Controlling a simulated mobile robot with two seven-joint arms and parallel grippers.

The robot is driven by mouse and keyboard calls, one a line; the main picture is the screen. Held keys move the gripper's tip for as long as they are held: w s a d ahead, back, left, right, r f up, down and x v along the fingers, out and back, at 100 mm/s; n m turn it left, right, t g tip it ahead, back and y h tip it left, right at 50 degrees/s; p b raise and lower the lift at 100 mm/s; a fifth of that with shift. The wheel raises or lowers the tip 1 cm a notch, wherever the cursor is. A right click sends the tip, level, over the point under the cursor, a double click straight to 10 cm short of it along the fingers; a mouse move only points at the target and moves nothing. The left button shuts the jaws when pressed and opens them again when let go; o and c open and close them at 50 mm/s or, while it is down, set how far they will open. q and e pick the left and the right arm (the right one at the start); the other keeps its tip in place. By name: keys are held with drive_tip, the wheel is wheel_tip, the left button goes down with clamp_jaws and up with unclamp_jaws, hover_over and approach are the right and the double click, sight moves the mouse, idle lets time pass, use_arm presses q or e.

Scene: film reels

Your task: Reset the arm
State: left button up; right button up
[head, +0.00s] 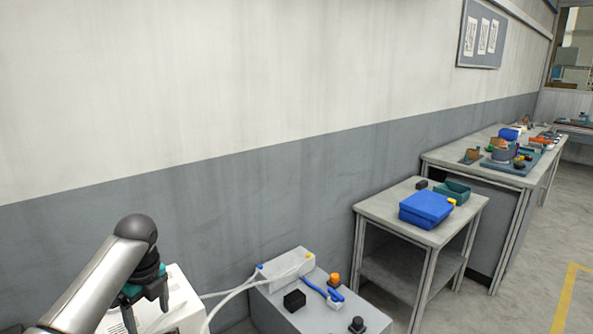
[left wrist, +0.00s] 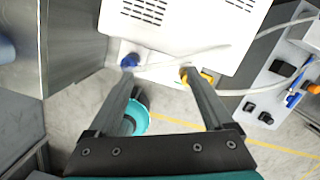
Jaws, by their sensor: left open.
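My left arm comes in from the lower left of the head view. Its gripper (head: 147,305) points down, over or beside a white box-shaped machine (head: 187,312). In the left wrist view the two dark fingers of my left gripper (left wrist: 158,74) stand wide apart with nothing held between them. The vented white machine (left wrist: 190,45) lies beyond the fingertips. A blue fitting (left wrist: 130,60) shows near the left fingertip and a yellow one (left wrist: 206,77) near the right. I cannot tell whether the fingers touch them. My right gripper is in neither view.
A grey control unit (head: 325,312) with hoses stands right of the machine. A teal bucket (left wrist: 138,119) is on the floor. Open floor (head: 530,260) lies at the right.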

use_arm(q)
drive_tip(key=s+d+f+n+t+h, duration=0.1)
drive_tip(key=s+d+f+n, duration=0.7)
drive_tip(key=s+d+f, duration=0.4)
drive_tip(key=s+d+r+n+t, duration=0.1)
drive_tip(key=s+r+n, duration=0.1)
drive_tip(key=s+n, duration=0.6)
drive_tip(key=s+d+r+n+t, duration=0.1)
drive_tip(key=s+r+n, duration=0.1)
drive_tip(key=s+n, duration=0.6)
drive_tip(key=s+f+m+g+b, duration=0.1)
drive_tip(key=s+f+m+g, duration=0.2)
drive_tip(key=f, duration=2)
drive_tip(key=s+a+f+b, duration=0.1)
drive_tip(key=s+a+f, duration=0.1)
drive_tip(key=s+f, duration=1.3)
drive_tip(key=shift+s+a+h, duration=0.15)
drive_tip(key=shift+s+h, duration=0.15)
drive_tip(key=shift+s, duration=0.5)
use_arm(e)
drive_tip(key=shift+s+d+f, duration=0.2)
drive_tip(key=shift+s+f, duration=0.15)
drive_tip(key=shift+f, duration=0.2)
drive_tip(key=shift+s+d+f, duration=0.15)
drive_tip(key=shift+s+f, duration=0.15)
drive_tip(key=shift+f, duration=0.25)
